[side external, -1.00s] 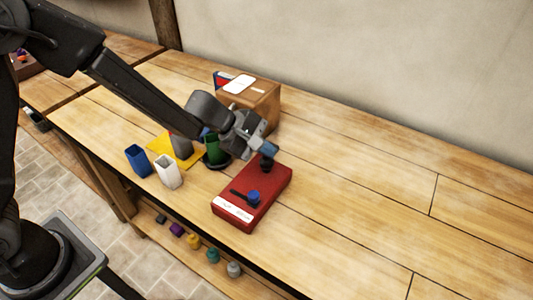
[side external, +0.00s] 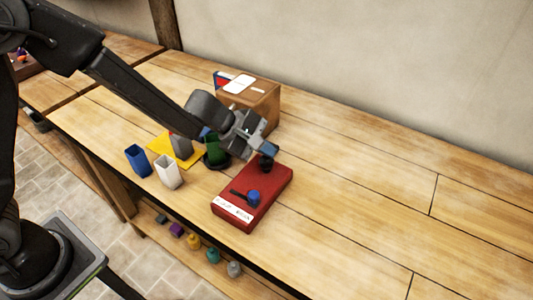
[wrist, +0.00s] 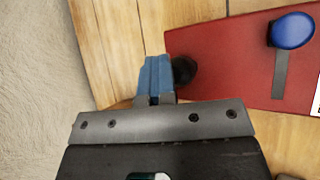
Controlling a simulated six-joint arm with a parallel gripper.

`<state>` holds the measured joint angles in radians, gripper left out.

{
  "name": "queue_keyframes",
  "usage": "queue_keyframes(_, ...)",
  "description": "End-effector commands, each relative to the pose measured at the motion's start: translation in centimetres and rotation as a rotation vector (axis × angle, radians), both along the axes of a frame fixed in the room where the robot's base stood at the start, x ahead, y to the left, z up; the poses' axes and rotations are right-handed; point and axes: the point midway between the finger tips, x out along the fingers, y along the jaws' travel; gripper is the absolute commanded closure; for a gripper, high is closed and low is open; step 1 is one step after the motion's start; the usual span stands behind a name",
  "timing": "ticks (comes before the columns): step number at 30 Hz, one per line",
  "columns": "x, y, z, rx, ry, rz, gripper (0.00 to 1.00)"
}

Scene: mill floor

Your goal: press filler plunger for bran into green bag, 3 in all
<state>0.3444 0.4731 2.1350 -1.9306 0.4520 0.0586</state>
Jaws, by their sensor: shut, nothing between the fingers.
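A red panel box (side external: 272,187) lies on the bench. A black round knob (side external: 266,164), likely the plunger, stands at its far end. A blue knob (side external: 253,196) sits by a dark slot at its near end. My gripper (side external: 268,149) is shut and empty, its blue fingertips just above the black knob; I cannot tell whether they touch. In the wrist view the fingertips (wrist: 155,75) overlap the edge of the black knob (wrist: 184,71). The green bag (side external: 214,152) stands upright on a dark round base, partly hidden by my arm. Its contents are not visible.
A wooden box (side external: 262,100) with a white label stands behind my gripper. A blue bag (side external: 138,161) and a white bag (side external: 168,172) stand left of the green one. A grey piece (side external: 181,146) stands on a yellow mat (side external: 159,142). The bench right is clear.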

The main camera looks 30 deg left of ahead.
Motion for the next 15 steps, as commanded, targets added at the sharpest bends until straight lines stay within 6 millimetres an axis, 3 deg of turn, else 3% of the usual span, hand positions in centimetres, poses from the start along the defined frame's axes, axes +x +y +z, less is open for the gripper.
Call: queue_keyframes(15, 0.0, 0.1, 1.9, 0.001, 0.0, 0.002, 1.0)
